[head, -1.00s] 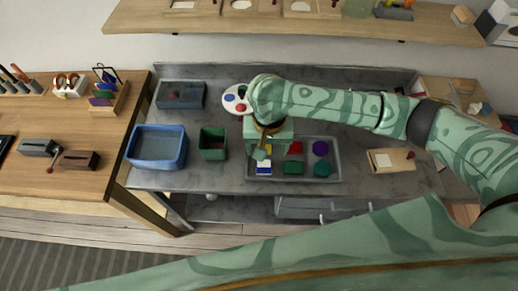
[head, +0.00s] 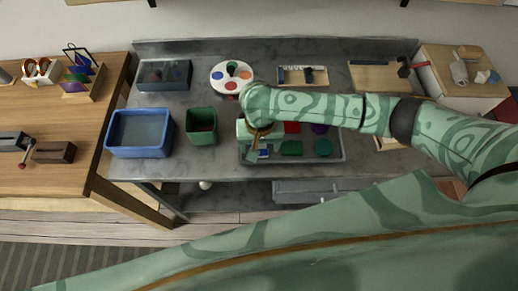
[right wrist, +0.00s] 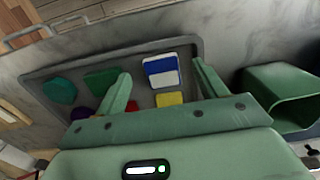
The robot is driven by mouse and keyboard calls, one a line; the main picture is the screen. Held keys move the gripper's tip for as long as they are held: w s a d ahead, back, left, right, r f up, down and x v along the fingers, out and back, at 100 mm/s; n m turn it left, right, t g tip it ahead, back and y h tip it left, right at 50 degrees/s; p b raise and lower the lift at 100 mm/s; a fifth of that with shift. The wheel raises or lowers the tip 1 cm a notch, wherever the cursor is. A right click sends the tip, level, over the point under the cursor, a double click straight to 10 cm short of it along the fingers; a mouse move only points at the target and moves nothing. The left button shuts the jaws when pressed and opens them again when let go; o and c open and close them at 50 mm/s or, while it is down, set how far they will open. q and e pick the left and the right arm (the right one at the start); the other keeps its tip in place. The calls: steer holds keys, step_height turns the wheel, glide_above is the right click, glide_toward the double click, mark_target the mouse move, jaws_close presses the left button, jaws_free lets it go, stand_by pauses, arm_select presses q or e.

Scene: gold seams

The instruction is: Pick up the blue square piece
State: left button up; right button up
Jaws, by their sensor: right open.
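The blue square piece (right wrist: 161,72), blue with a white band and white lower part, lies in the grey tray (right wrist: 196,46) in the right wrist view. In the head view a little of it (head: 264,154) shows beside the right gripper. My right gripper (right wrist: 162,78) is open and empty, its two fingers on either side of the piece in the picture; I cannot tell how far above it they are. In the head view the gripper (head: 254,149) hangs over the tray's left end. My left gripper is not in view.
Green pieces (head: 291,148), a red piece (head: 292,128) and a purple piece (head: 320,129) share the tray, with a yellow piece (right wrist: 170,99) near the blue one. A green bin (head: 201,138) and a blue bin (head: 112,137) stand to the left. A paint palette (head: 231,90) lies behind.

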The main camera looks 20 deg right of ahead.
mark_target(259, 148)
step_height(259, 148, down, 4)
steer(key=shift+w+r+b, duration=0.1)
steer(key=shift+r+b, duration=0.15)
steer(key=shift+b, duration=0.45)
steer(key=shift+r, duration=0.15)
steer(key=shift+c, duration=0.6)
steer(key=c, duration=1)
steer(key=shift+r, duration=0.15)
